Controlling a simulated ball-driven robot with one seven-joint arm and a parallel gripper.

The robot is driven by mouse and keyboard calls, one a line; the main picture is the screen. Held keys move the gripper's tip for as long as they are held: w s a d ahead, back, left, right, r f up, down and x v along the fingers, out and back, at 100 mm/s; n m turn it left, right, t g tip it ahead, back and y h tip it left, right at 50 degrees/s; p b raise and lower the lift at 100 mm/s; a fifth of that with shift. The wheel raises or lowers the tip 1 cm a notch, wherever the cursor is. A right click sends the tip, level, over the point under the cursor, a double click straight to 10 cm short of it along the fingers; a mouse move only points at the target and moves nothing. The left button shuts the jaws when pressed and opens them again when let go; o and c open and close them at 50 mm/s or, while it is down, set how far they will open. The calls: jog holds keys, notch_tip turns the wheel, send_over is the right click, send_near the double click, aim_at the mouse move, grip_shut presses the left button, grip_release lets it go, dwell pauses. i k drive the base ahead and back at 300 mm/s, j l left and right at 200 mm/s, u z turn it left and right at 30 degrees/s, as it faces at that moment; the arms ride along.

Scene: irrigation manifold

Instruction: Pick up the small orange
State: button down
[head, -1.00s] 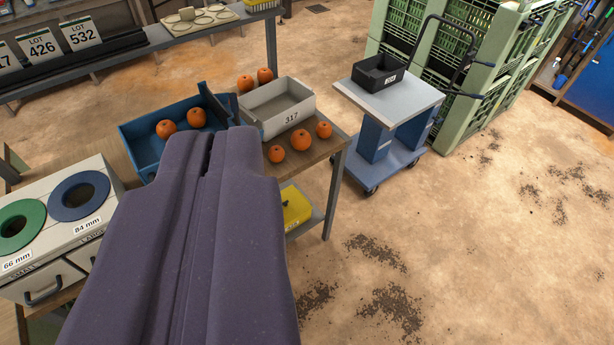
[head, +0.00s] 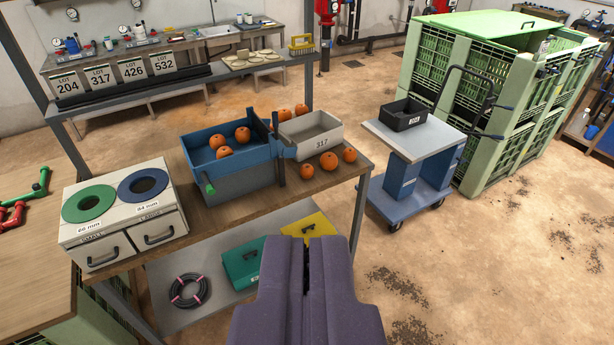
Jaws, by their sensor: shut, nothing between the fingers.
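Several oranges are on the wooden bench (head: 205,222). Three stand loose in front of the grey bin marked 317 (head: 311,137): a left orange (head: 307,171), a middle orange (head: 329,161) and a right orange (head: 349,155). The left one looks slightly smaller, but I cannot be sure which is the small one. More oranges (head: 242,134) lie in the blue tray (head: 202,152), and others (head: 301,110) show behind the grey bin. My gripper (head: 307,240) is shut and empty, low in the picture, in front of the bench and apart from every orange.
A sizing box (head: 121,215) with a green 66 mm ring and a blue 84 mm ring stands at the bench's left. A lower shelf holds teal (head: 242,262) and yellow cases. A blue cart (head: 410,142) carries a black bin (head: 403,114). Open floor lies at right.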

aim_at(306, 171)
jog(key=i+l+z, duration=0.15)
jog(key=i, duration=1.6)
jog(key=i+j, duration=0.25)
jog(key=i, duration=0.15)
jog(key=i+j, duration=0.25)
jog(key=i, duration=0.2)
jog(key=i+j, duration=0.2)
jog(key=i, duration=0.2)
jog(key=z, duration=0.05)
